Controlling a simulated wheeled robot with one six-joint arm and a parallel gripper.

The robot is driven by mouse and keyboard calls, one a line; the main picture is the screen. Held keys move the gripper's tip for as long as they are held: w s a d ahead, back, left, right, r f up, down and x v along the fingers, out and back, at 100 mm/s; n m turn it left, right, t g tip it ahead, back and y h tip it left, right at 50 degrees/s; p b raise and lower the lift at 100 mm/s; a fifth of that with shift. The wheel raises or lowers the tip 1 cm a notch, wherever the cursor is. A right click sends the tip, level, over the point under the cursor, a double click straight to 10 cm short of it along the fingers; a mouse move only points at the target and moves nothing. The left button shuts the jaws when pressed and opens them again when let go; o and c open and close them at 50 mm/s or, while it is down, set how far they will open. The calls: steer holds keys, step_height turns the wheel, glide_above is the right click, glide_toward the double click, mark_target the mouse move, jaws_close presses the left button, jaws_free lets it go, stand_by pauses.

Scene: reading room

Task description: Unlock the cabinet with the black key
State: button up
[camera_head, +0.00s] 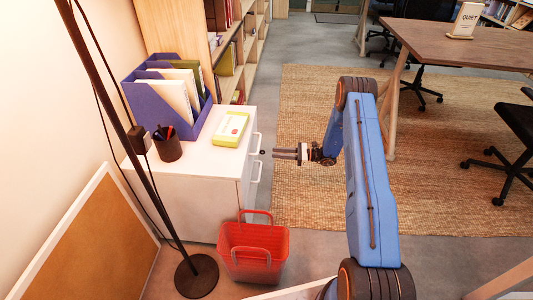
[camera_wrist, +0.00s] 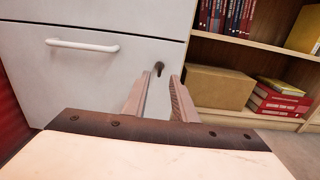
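The white cabinet (camera_head: 185,188) stands at the left in the head view, and its front with a white bar handle fills the left of the wrist view (camera_wrist: 95,80). A small dark piece (camera_wrist: 158,68) sits at the upper right of that front; it also shows as a dark spot (camera_head: 262,151) in the head view. I cannot tell whether it is the black key in the lock or only the lock. My gripper (camera_head: 275,153) points at the cabinet front. In the wrist view its fingers (camera_wrist: 160,84) are apart and empty, just short of the dark piece.
A yellow-and-white box (camera_head: 231,129), a blue file holder (camera_head: 172,105) and a pen cup (camera_head: 168,149) stand on the cabinet. A red basket (camera_head: 253,252) and a lamp base (camera_head: 197,277) are on the floor in front. A bookshelf (camera_head: 165,30) stands behind.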

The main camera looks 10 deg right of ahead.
mark_target(261, 152)
steer(key=x, duration=0.6)
steer(key=shift+a, duration=0.15)
steer(key=shift+c, duration=0.6)
jaws_close()
